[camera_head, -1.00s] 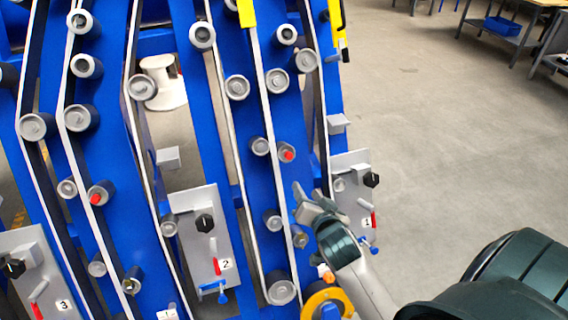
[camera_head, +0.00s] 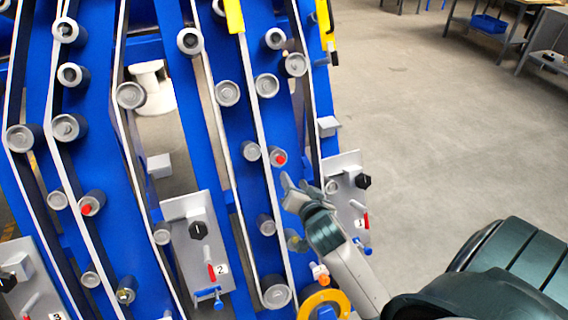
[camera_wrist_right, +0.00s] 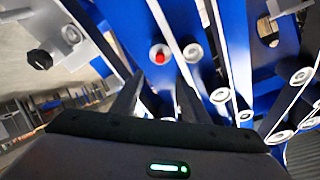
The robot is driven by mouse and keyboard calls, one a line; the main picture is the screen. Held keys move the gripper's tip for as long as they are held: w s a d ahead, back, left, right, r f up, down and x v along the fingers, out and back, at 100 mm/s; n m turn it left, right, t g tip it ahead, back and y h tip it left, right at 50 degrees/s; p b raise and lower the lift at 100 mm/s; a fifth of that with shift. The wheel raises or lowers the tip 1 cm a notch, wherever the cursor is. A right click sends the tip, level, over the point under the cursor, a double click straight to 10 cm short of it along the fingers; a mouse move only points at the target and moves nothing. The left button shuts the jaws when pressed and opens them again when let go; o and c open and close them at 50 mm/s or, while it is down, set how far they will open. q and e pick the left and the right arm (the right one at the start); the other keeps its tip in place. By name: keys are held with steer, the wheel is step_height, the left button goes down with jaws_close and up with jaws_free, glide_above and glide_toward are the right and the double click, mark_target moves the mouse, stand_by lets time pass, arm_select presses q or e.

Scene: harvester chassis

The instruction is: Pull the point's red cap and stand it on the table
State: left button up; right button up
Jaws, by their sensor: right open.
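A small red cap (camera_head: 280,159) sits on the end of a dark roller on the blue chassis, right of centre in the head view. It also shows in the right wrist view (camera_wrist_right: 159,57), ahead of the fingers. My right gripper (camera_head: 292,184) is open and empty, just below the cap and apart from it; its two dark fingers show in the wrist view (camera_wrist_right: 160,95). Another red cap (camera_head: 87,209) sits on a roller farther left. Which red cap the task means is not marked. My left gripper is not in view.
Plate 1 (camera_head: 347,197), with a black knob and red lever, is right of my gripper. Plate 2 (camera_head: 185,232) is to the left. An orange-tipped fitting (camera_head: 320,277) and yellow ring (camera_head: 340,297) are below. Workbenches (camera_head: 470,28) stand far right across open floor.

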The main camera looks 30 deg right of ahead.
mark_target(282, 160)
steer(key=p+x, duration=0.2)
steer(key=x, duration=1.2)
steer(key=shift+w+d, duration=0.1)
steer(key=shift+w, duration=0.1)
steer(key=shift+c, duration=0.2)
jaws_close()
